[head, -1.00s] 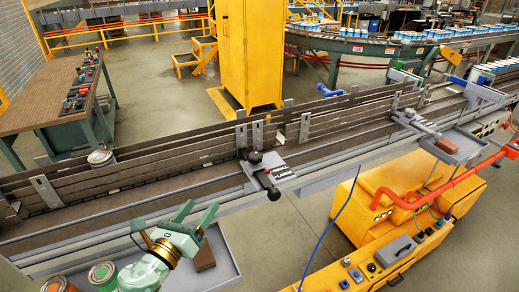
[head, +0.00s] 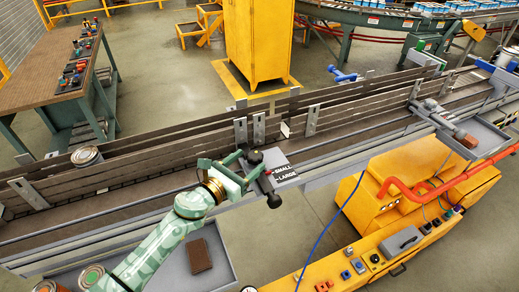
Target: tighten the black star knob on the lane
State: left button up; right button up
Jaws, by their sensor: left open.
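A size bracket with a plate (head: 283,176) marked SMALL and LARGE sits on the near rail of the lane (head: 120,225). A dark knob (head: 255,157) stands at its back, probably the black star knob, though its lobes are too small to make out. A dark lever slants from it to a black end (head: 274,201) over the near edge. My left gripper (head: 250,165) is open, its fingers just left of the knob and partly in front of the bracket. I cannot tell whether they touch it. My right gripper is not in view.
Upright guide rails (head: 330,108) run along the lane behind the bracket. A grey tray (head: 226,262) with a brown block (head: 201,257) hangs in front, near more cans (head: 92,276). A yellow machine (head: 365,210) stands at right.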

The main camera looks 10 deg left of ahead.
aim_at(260, 152)
pick_arm(q)
jog(key=x, duration=0.4)
jog(key=shift+w+d, duration=0.1)
jog(key=shift+d, duration=0.1)
jog(key=shift+w+d, duration=0.3)
jog(key=shift+w, duration=0.25)
jog(key=shift+s, duration=0.1)
jog(key=c, duration=1)
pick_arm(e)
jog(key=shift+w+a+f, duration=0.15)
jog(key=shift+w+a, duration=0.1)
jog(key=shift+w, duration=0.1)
pick_arm(q)
jog(key=shift+b, duration=0.35)
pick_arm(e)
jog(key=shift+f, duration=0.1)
